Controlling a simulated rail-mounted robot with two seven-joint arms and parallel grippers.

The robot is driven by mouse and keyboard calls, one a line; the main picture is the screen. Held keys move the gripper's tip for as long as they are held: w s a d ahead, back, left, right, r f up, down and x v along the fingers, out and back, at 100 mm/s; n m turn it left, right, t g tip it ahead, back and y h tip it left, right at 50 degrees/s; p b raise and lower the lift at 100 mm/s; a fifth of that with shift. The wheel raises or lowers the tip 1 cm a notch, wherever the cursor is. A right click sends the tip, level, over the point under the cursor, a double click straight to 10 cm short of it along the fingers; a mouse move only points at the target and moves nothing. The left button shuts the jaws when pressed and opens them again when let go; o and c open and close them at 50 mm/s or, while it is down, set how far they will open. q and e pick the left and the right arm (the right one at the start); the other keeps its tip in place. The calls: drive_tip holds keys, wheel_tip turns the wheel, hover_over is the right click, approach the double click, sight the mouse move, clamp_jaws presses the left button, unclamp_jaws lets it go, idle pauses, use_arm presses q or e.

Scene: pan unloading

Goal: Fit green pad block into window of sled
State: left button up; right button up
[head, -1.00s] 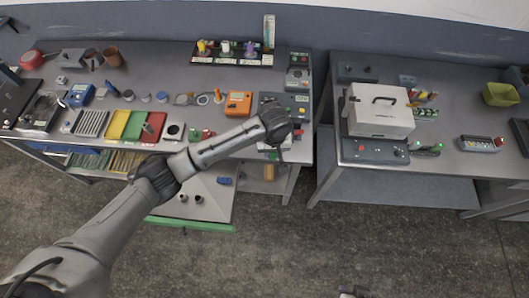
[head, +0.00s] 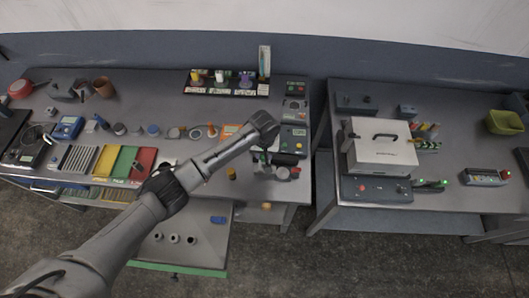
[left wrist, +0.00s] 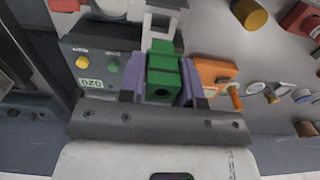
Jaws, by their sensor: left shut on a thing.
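A green pad block (left wrist: 163,78) with a dark round hole sits between the two purple fingers of my left gripper (left wrist: 160,84) in the left wrist view. The gripper is shut on it. In the head view my left gripper (head: 264,158) points down over the front right of the left table, with its fingertips small and partly hidden. A pale grey frame (left wrist: 163,18), apparently the sled, lies just beyond the block in the left wrist view. The block overlaps its edge, and I cannot tell whether they touch. My right gripper is not in view.
A grey control box (left wrist: 100,68) with a yellow button and an orange device (left wrist: 213,72) flank the gripper. A brown-yellow cylinder (head: 232,174) stands nearby. A white case (head: 383,153) stands on the right table. An open drawer (head: 190,250) juts out below the left table.

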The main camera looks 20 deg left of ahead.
use_arm(q)
drive_tip(key=shift+f+b, duration=1.55)
drive_tip(key=shift+b, duration=0.1)
drive_tip(key=shift+f, duration=0.5)
drive_tip(key=shift+f, duration=0.2)
drive_tip(key=shift+f, duration=0.45)
drive_tip(key=shift+f, duration=0.45)
idle(0.4)
drive_tip(key=shift+f, duration=0.3)
idle(0.5)
